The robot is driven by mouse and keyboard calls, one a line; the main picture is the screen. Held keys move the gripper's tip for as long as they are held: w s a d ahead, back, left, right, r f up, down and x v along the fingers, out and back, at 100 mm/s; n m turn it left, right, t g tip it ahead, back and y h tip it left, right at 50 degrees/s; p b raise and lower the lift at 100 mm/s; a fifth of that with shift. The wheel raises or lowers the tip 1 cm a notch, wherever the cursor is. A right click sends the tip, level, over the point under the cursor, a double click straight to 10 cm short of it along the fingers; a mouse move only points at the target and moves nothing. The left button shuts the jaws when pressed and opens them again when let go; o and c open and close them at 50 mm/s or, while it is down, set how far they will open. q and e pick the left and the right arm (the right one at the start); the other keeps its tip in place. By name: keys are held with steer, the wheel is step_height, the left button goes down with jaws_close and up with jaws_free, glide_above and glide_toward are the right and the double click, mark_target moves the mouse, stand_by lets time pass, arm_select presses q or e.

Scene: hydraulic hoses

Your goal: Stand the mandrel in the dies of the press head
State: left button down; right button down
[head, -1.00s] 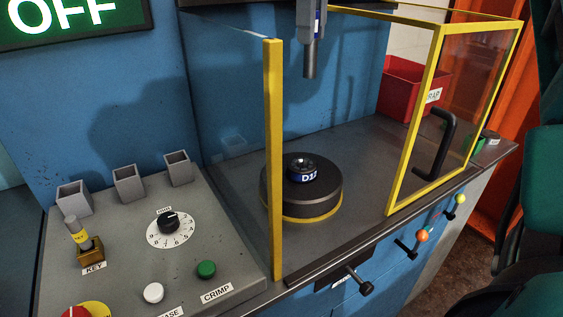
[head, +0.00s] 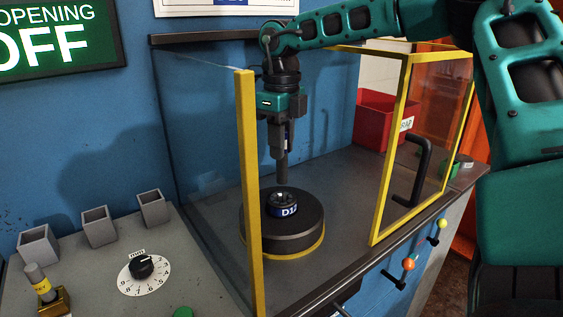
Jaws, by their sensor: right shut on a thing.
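The mandrel's lower end hangs just above the dies (head: 285,207), with a small gap showing. The dies form a dark ring with a blue label reading about "D12", in the middle of the round dark press head (head: 290,236) with a yellow base rim. The mandrel appears roughly in line with the ring's opening. My left gripper is out of view.
A clear guard panel with a yellow post (head: 248,190) stands left of the press head. A yellow-framed door (head: 376,215) with a black handle stands open at the right. A red bin (head: 378,118) is behind. The control panel (head: 95,262) is at left.

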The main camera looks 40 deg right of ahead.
mark_target(282, 181)
step_height(282, 181, down, 4)
steer(key=shift+r, duration=0.15)
steer(key=shift+f, duration=0.2)
arm_select(q)
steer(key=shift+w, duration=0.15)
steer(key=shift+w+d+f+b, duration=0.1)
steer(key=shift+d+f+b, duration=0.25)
steer(key=shift+b, duration=0.35)
arm_select(e)
steer(key=shift+f, duration=0.6)
steer(key=c, duration=0.9)
jaws_free()
steer(key=shift+c, duration=0.2)
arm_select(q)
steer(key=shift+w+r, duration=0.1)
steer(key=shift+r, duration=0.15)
